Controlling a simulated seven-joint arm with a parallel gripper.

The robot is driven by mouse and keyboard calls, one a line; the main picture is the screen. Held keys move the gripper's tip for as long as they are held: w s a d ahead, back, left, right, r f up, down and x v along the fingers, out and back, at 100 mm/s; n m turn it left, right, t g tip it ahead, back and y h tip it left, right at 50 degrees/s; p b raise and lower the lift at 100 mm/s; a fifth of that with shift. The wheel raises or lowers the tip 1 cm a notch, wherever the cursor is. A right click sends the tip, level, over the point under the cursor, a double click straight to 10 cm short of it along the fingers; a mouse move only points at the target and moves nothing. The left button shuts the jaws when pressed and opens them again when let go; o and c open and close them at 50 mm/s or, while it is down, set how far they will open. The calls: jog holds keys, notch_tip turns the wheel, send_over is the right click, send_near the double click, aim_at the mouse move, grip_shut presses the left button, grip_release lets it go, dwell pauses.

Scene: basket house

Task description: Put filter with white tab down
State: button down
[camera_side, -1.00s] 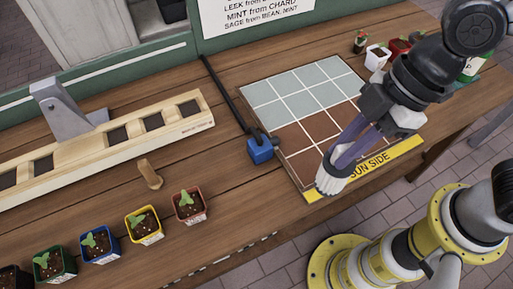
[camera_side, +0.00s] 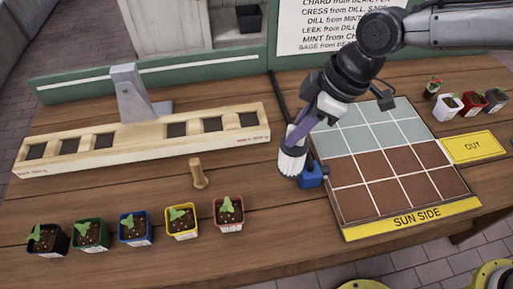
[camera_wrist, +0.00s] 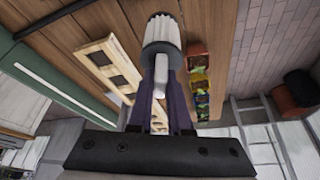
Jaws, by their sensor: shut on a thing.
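My gripper (camera_side: 299,132) is shut on the filter (camera_side: 292,160), a white ribbed cylinder with a dark grey collar. In the side view it hangs pointing down just left of the planting board, beside and partly in front of the blue block. I cannot tell whether its lower end touches the table. In the wrist view the filter (camera_wrist: 163,32) lies between the purple fingers (camera_wrist: 162,95), and its white tab (camera_wrist: 162,68) points back towards the gripper.
A blue block (camera_side: 313,177) with a black hose stands beside the tiled board (camera_side: 343,205). A wooden rack (camera_side: 150,148) with square holes lies behind a wooden peg (camera_side: 197,173). Several potted seedlings (camera_side: 182,222) line the front left.

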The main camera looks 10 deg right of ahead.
jog(key=w+a+f, duration=0.6)
jog(key=f, duration=0.4)
jog(key=shift+f, duration=0.25)
jog(key=shift+w+f, duration=0.1)
jog(key=shift+f, duration=0.05)
jog(key=c, duration=0.8)
grip_release()
jog(key=shift+c, duration=0.2)
jog(key=v, duration=1.2)
